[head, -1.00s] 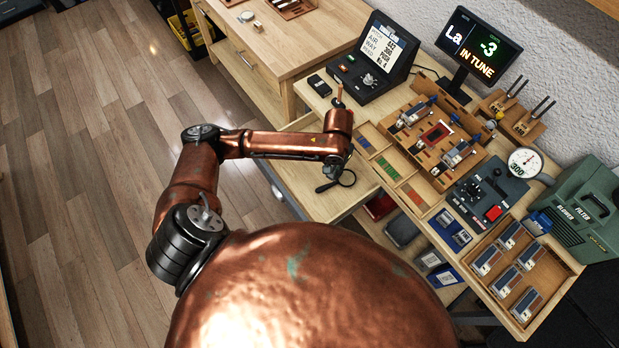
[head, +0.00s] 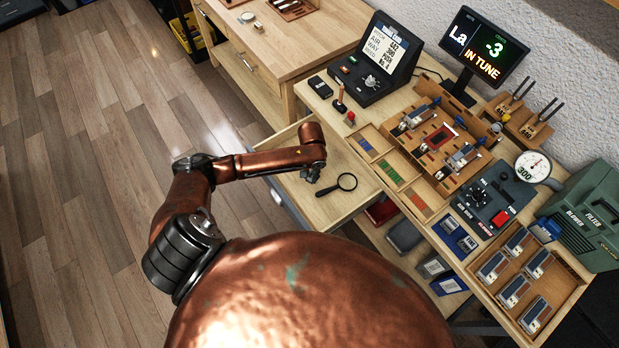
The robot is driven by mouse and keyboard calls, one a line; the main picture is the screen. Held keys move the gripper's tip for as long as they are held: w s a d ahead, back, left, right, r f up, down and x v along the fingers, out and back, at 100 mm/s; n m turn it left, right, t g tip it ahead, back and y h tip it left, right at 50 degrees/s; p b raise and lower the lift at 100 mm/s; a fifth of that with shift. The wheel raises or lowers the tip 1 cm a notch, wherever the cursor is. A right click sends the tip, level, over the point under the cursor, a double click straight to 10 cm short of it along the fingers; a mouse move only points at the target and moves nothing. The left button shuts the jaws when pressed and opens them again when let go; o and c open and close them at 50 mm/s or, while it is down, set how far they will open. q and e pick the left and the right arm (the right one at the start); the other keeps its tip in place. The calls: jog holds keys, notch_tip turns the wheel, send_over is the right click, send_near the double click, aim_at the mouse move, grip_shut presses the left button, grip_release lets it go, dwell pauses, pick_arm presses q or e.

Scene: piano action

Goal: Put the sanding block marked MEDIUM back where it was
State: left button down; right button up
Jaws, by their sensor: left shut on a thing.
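My left gripper (head: 313,176) is over the open drawer (head: 345,205), pointing down, just left of the magnifying glass (head: 347,182). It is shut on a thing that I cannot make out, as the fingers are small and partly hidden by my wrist. I cannot read the word MEDIUM anywhere. My right gripper is not in view.
The bench carries a fixture with a red centre (head: 438,138), a strip tray with coloured pieces (head: 391,172), a dial gauge (head: 532,166) and a wooden tray of several blocks (head: 553,307). The drawer floor around the magnifying glass is mostly bare.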

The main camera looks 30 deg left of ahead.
pick_arm(q)
jog(key=shift+w+a+f+b, duration=0.15)
jog(key=shift+w+a+f, duration=0.25)
jog(key=shift+f, duration=0.25)
jog(key=shift+w+a+f+b, duration=0.15)
jog(key=shift+w+a+f, duration=0.15)
jog(key=shift+a+f, duration=0.25)
notch_tip(320, 180, down, 4)
jog(key=shift+w+r+b, duration=0.1)
jog(key=shift+r+b, duration=0.15)
jog(key=shift+b, duration=0.15)
jog(key=c, duration=1.8)
grip_release()
jog(key=shift+f, duration=0.1)
jog(key=shift+o, duration=0.2)
notch_tip(320, 180, up, 12)
jog(key=p, duration=0.2)
jog(key=shift+p, duration=0.3)
